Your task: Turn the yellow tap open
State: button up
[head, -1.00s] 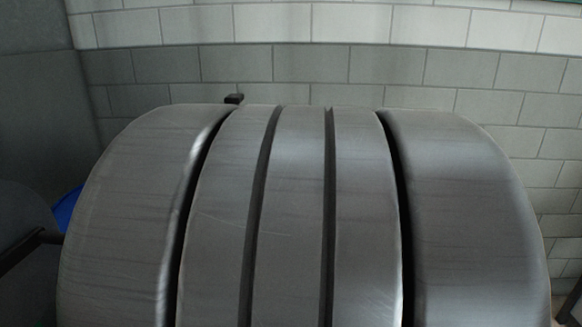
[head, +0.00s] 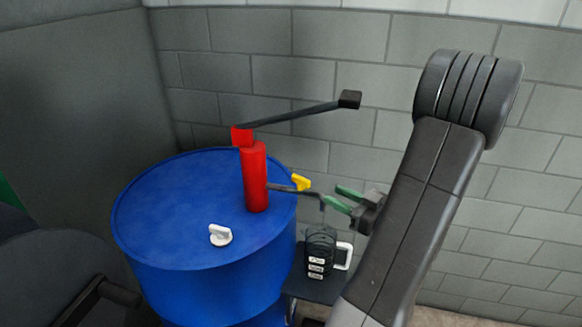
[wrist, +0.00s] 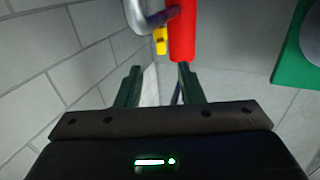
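The yellow tap (head: 301,183) sits on the thin dark spout of a red pump (head: 256,175), which stands on a blue drum (head: 180,215). My gripper (head: 331,195) has green fingers and is just to the right of the tap, apart from it in the picture. In the wrist view the tap (wrist: 160,41) shows beyond the fingertips, roughly between them, beside the red pump body (wrist: 182,35). My gripper (wrist: 159,70) is open, with nothing between its fingers. The tap's exact angle is hard to read.
The pump's long black lever (head: 300,113) reaches up to the right above the tap. A dark jug (head: 320,245) with a white handle stands below the spout on a dark stand (head: 315,290). A white cap (head: 220,235) is on the drum top. A tiled wall (head: 310,60) is behind.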

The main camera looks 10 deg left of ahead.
aim_at(292, 177)
jog(key=p+x, duration=0.1)
jog(key=x, duration=1.2)
jog(key=shift+a+p, duration=0.3)
jog(key=shift+a, duration=0.05)
grip_shut()
